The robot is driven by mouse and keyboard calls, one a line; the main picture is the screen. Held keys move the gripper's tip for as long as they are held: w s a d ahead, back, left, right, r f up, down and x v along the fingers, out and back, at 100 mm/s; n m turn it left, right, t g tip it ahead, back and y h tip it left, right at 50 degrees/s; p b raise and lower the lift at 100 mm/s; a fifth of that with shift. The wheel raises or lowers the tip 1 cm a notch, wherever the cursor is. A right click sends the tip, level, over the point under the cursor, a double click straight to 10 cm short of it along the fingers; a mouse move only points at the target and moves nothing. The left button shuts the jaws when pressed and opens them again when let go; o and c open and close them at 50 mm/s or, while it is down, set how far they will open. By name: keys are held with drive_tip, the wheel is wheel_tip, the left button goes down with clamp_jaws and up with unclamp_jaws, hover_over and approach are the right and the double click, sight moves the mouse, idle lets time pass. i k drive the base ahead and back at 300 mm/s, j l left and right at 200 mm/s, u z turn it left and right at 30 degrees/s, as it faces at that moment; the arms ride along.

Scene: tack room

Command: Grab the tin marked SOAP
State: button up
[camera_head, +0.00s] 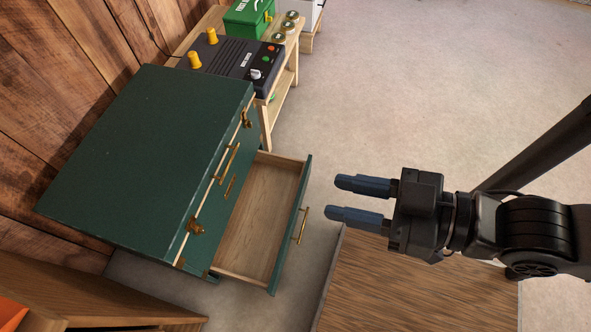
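No tin with a readable SOAP label shows in the head camera view. Several small round tins or jars (284,27) stand on the wooden bench at the top, too small for me to read any marking. My gripper (336,198) is open and empty, pointing left, with its two blue fingers apart. It is just right of the open drawer (262,222) of a dark green chest (150,150). The visible part of the drawer is empty; its far inner part is under the chest.
A wooden bench (279,108) holds a black device (232,60) with yellow knobs and a green box (247,18). A wooden cabinet (90,292) stands at lower left. A wooden surface (420,295) lies below my gripper. The floor at upper right is clear.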

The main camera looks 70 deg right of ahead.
sight(277, 38)
drive_tip(key=k+z, duration=0.1)
drive_tip(key=k, duration=0.35)
drive_tip(key=k+l+z, duration=0.15)
drive_tip(key=k, duration=0.3)
drive_tip(key=k+l+z, duration=0.1)
drive_tip(key=k, duration=0.35)
drive_tip(key=i+l+z, duration=0.15)
drive_tip(key=l, duration=0.3)
drive_tip(key=i+l+z, duration=0.1)
drive_tip(key=i+l, duration=0.15)
drive_tip(key=l, duration=0.15)
drive_tip(key=i+l+z, duration=0.15)
drive_tip(key=l, duration=0.25)
drive_tip(key=i+l+z, duration=0.1)
drive_tip(key=i+l, duration=0.2)
drive_tip(key=l, duration=0.1)
